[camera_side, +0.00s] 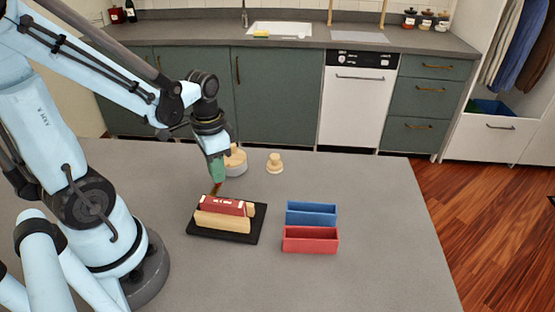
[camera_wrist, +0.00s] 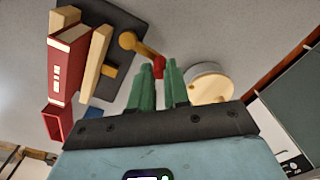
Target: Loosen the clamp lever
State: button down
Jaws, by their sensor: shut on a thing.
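The clamp stands on a black base (camera_side: 232,237) on the grey table. Its pale wooden jaws (camera_side: 222,221) stand on either side of a red book (camera_side: 222,205); the book (camera_wrist: 67,65) and one wooden jaw (camera_wrist: 95,62) also show in the wrist view. The clamp lever (camera_wrist: 129,42) is a brown arm with a red end, at the clamp's far end in the side view. My gripper (camera_side: 217,179) comes down on it from above. In the wrist view my green fingers (camera_wrist: 160,68) are shut around the lever's red end, which is partly hidden between them.
A round, pale-topped wooden container (camera_side: 236,163) stands just behind my gripper, with a small wooden knob-shaped piece (camera_side: 275,163) to its right. A blue bin (camera_side: 312,213) and a red bin (camera_side: 311,240) stand right of the clamp. The table's right side is clear.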

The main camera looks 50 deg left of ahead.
jog(key=shift+s+a+n, duration=0.15)
jog(key=shift+a+n, duration=0.05)
jog(key=shift+n, duration=0.4)
jog(key=c, duration=1.1)
grip_release()
jog(key=shift+r, duration=0.1)
notch_tip(320, 180, up, 12)
jog(key=w+d+f+t, duration=0.2)
jog(key=w+d+t, duration=0.2)
jog(key=d+t, duration=0.3)
jog(key=shift+w+d+f+n, duration=0.25)
jog(key=shift+w+d+n, duration=0.1)
jog(key=shift+d, duration=0.25)
